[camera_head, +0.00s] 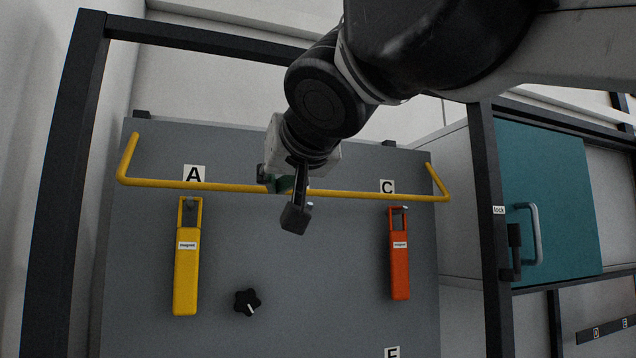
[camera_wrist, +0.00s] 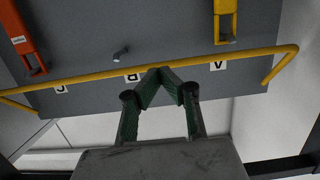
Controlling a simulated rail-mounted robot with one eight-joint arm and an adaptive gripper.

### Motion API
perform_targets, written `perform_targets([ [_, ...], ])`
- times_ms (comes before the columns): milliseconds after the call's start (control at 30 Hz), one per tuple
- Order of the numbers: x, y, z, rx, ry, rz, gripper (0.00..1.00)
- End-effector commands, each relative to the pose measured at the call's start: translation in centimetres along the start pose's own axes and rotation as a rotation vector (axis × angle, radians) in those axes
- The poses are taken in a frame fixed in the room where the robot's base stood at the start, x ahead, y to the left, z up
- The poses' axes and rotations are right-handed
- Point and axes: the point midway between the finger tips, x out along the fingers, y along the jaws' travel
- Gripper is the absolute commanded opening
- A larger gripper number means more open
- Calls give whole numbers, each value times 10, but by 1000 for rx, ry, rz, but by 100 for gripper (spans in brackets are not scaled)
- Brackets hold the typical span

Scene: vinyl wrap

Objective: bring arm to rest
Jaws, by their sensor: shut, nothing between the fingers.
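My gripper (camera_head: 295,218) hangs at the end of my arm in front of the grey panel, near the middle of the yellow rail (camera_head: 230,188). It is shut and holds nothing. In the wrist view its fingertips (camera_wrist: 160,72) meet close to the label B, with the rail (camera_wrist: 95,77) behind them. I cannot tell whether the fingers touch the rail. My arm comes in from the upper right and hides part of the panel's top edge.
A yellow magnet handle (camera_head: 186,272) hangs under label A and an orange one (camera_head: 400,268) under label C. A black knob (camera_head: 247,302) sits lower on the panel. A dark frame post (camera_head: 490,230) and a teal door (camera_head: 550,190) with a handle stand at right.

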Motion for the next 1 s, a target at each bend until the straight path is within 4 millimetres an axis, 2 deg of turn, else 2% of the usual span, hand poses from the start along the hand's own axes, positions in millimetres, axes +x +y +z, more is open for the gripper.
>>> perform_targets([
  [33,-6,-1,12,0,0,-2,0],
  [100,-14,0,22,-2,0,-1,0],
  [300,-32,0,45,-1,0,-1,0],
  [500,-40,0,55,-1,0,-1,0],
  [767,-40,2,60,0,-3,6,0],
  [867,-36,17,78,3,-23,41,0],
  [967,-28,46,117,9,-66,106,0],
  [1000,-25,60,137,12,-89,138,0],
])
